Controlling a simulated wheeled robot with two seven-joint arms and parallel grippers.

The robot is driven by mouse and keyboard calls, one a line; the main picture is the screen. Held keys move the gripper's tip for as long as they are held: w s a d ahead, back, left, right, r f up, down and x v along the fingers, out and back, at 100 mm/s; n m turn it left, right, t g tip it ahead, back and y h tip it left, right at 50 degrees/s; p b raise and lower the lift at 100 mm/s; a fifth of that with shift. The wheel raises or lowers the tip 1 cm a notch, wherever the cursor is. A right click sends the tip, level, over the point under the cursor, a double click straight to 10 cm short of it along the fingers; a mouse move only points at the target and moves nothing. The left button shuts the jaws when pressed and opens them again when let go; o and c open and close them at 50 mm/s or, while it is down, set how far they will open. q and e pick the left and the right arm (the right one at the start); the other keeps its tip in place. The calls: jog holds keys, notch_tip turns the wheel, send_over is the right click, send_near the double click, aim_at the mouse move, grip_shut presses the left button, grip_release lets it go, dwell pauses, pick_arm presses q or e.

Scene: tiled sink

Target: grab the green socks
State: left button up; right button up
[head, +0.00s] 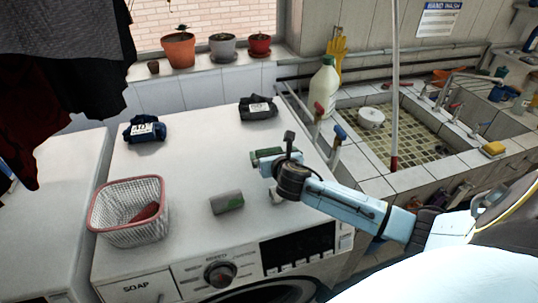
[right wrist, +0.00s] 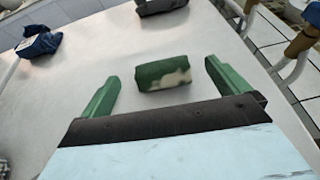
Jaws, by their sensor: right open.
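The green socks (right wrist: 163,73) are a folded dark green bundle with a cream patch, lying on the white washing machine top (head: 185,165). In the right wrist view they lie between and a little beyond the two green fingers of my right gripper (right wrist: 161,88). The fingers are spread wide and no contact shows. In the head view my right gripper (head: 279,160) is over the right part of the machine top, and the green socks (head: 262,153) show beside it, partly hidden. My left gripper is out of view.
Navy socks (head: 144,130) and black socks (head: 258,109) lie further back. A grey-green bundle (head: 227,202) lies in front, near a pink-rimmed basket (head: 104,228) holding something red. Taps (head: 337,138) and a tiled sink (head: 440,150) are at the right.

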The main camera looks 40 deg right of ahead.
aim_at(270, 151)
jog(key=shift+f+x, duration=0.2)
jog(key=shift+x, duration=0.95)
jog(key=shift+f+x, duration=0.25)
jog(key=shift+x, duration=0.85)
jog(key=shift+s+a, duration=0.1)
jog(key=shift+s, duration=0.05)
jog(key=c, duration=1)
